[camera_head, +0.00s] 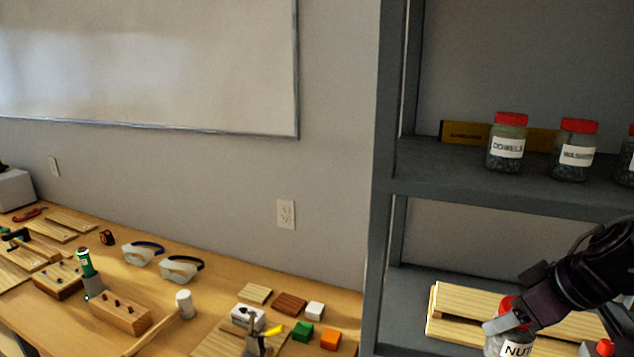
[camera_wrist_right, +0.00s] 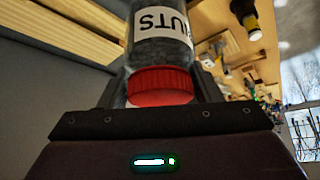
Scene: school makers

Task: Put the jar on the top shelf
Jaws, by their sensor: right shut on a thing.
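The jar (camera_head: 515,345) is clear with a red lid and a white label starting "NUT". It shows at the bottom right of the head view, in front of the lower shelf (camera_head: 400,315). My right gripper (camera_head: 508,318) is shut on it near the lid. In the right wrist view the jar (camera_wrist_right: 160,45) sits between the fingers, lid toward the palm. The top shelf in view (camera_head: 440,175) holds a jar labelled "DOWELS" (camera_head: 507,145), a jar labelled "WASHERS" (camera_head: 574,150) and part of another jar at the right edge. My left gripper is not in view.
Wooden boards (camera_head: 470,305) lie on the lower shelf behind the held jar. A grey shelf post (camera_head: 385,150) stands left. Another red lid (camera_head: 605,347) shows at bottom right. The upper shelf's left front is bare. A workbench (camera_head: 225,285) with tools and goggles stands left.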

